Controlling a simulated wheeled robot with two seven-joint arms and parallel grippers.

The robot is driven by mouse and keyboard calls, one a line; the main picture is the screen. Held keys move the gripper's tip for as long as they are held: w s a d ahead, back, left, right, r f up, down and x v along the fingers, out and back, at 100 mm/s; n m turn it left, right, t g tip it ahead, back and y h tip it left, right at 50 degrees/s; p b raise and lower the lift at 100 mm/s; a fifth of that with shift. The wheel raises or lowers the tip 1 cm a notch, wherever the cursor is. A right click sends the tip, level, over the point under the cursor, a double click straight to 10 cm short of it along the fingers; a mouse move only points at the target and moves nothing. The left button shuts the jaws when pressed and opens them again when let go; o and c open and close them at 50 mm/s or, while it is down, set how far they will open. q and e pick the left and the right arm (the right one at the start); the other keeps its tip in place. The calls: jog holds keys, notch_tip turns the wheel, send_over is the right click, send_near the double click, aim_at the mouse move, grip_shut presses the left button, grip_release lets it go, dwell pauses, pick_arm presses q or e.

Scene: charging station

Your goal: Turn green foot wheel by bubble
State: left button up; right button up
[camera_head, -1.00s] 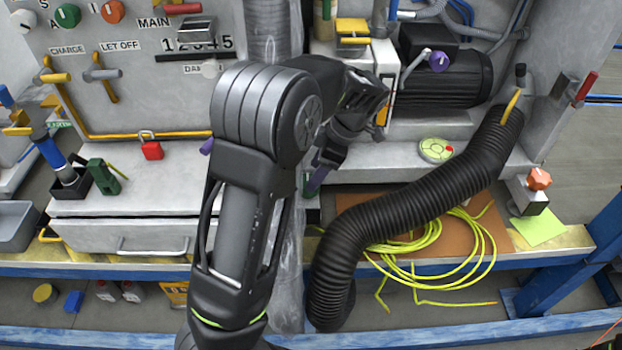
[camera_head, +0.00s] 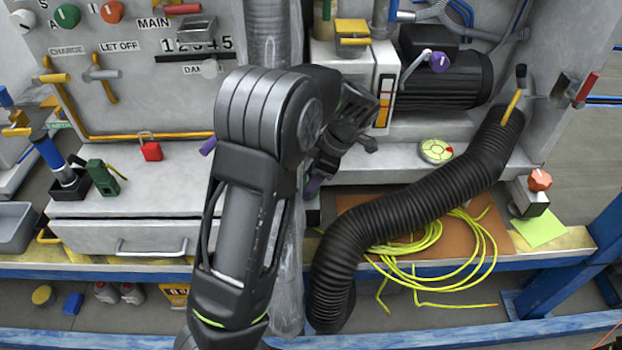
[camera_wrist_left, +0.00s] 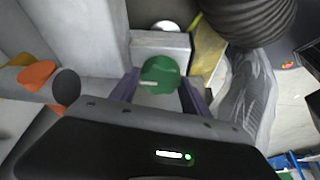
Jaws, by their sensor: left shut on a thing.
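The green foot wheel (camera_wrist_left: 160,75) is a round knob with a pale mark, in front of a grey block in the left wrist view. My left gripper (camera_wrist_left: 158,90) has its purple fingers on both sides of it and is shut on it. In the head view my left gripper (camera_head: 312,187) points down at the front of the bench, and the wheel is hidden there. The round bubble level (camera_head: 436,151) lies on the bench to the right, with a yellow-green face and a red patch at its right edge. My right gripper is not in view.
A thick black hose (camera_head: 420,210) arches close to the right of my left gripper. An orange knob (camera_head: 540,179) stands at the right. A red padlock (camera_head: 150,148) and a green object (camera_head: 103,178) are on the left bench.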

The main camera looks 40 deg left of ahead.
pick_arm(q)
jog(key=shift+c, duration=1.4)
jog(key=shift+m, duration=0.4)
jog(key=m+t+b, duration=0.1)
jog(key=m+t, duration=0.1)
jog(key=m, duration=0.2)
jog(key=shift+s, duration=0.15)
jog(key=m+t+b, duration=0.1)
jog(key=m, duration=0.2)
jog(key=m+t+b, duration=0.1)
jog(key=m, duration=0.2)
jog(key=shift+s, duration=0.2)
jog(key=o, duration=1.1)
jog(key=shift+r, duration=0.1)
